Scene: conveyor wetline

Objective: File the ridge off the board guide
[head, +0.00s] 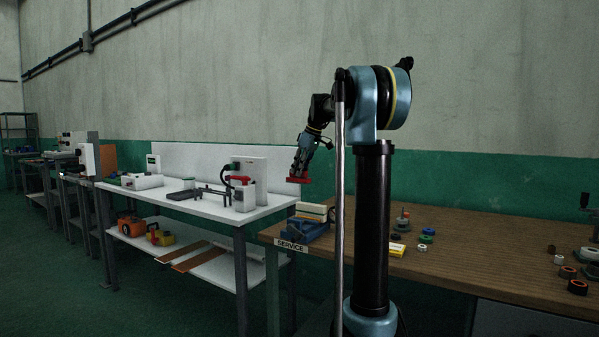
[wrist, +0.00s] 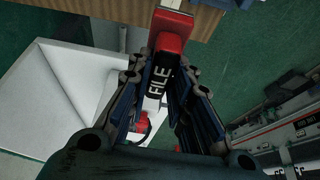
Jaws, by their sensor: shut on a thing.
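My gripper (head: 299,174) is shut on the file (head: 297,180), a red-handled tool held in the air above the gap between the white bench and the wooden service bench. In the wrist view the file (wrist: 170,30) shows its red handle and a black band lettered FILE, between the fingers of my gripper (wrist: 163,75). A blue vise (head: 303,231) stands at the left end of the service bench, below and right of the file. A pale cream block (head: 312,211), which looks like the board guide, sits at its top. The ridge is too small to make out.
The white bench (head: 205,207) at left holds a red-topped white bottle (head: 243,194) and a dark fixture. The wall stands close behind.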

